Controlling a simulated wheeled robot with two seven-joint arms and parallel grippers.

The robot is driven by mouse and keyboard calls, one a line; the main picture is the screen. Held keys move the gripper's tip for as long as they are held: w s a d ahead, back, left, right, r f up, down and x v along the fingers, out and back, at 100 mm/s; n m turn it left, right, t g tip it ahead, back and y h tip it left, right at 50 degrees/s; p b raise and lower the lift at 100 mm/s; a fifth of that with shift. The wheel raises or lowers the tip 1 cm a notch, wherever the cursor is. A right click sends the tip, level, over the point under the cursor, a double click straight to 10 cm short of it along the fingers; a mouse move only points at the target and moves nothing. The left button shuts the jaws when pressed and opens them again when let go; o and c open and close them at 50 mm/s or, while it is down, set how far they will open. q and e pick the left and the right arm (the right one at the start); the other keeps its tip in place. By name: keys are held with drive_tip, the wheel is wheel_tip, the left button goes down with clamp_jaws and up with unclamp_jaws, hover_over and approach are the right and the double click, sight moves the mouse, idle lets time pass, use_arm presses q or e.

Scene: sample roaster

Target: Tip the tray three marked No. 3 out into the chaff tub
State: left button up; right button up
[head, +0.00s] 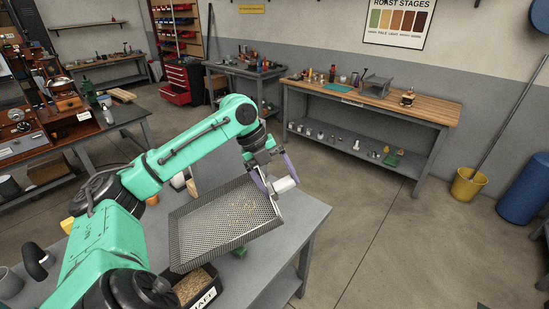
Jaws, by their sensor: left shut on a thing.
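A mesh tray (190,225) with a dark rim hangs in my left gripper (277,181), above the grey table. The gripper is shut on the tray's pale handle (285,184) at its right side. The tray is tilted, with its lower left end toward the chaff tub. Some pale bits lie on the mesh right of its middle. No number can be read on the tray. The black chaff tub (211,294) stands below at the bottom edge, partly hidden by my arm and the tray. Brown chaff shows in it, and part of its white label is readable. My right gripper is out of view.
The grey table (290,237) is bare to the right of the tray. A small green object (240,252) shows under the tray's edge. A wood-topped bench (425,107), a yellow bucket (468,185) and a blue drum (525,188) stand farther off. Open floor lies between.

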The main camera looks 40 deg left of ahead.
use_arm(q)
drive_tip(key=f+p, duration=0.1)
drive_tip(key=p, duration=0.1)
drive_tip(key=f+g+p, duration=0.1)
drive_tip(key=p, duration=0.1)
drive_tip(key=shift+w+d+p, duration=0.1)
drive_tip(key=shift+w+p, duration=0.25)
drive_tip(key=shift+w, duration=0.05)
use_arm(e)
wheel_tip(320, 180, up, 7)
use_arm(q)
drive_tip(key=w+f+g+b, duration=0.3)
drive_tip(key=f+b, duration=0.3)
drive_tip(key=f, duration=0.6)
drive_tip(key=shift+d+f+n+g+y, duration=0.15)
drive_tip(key=shift+d+n+g+y, duration=0.05)
drive_tip(key=shift+n+g+y, duration=0.25)
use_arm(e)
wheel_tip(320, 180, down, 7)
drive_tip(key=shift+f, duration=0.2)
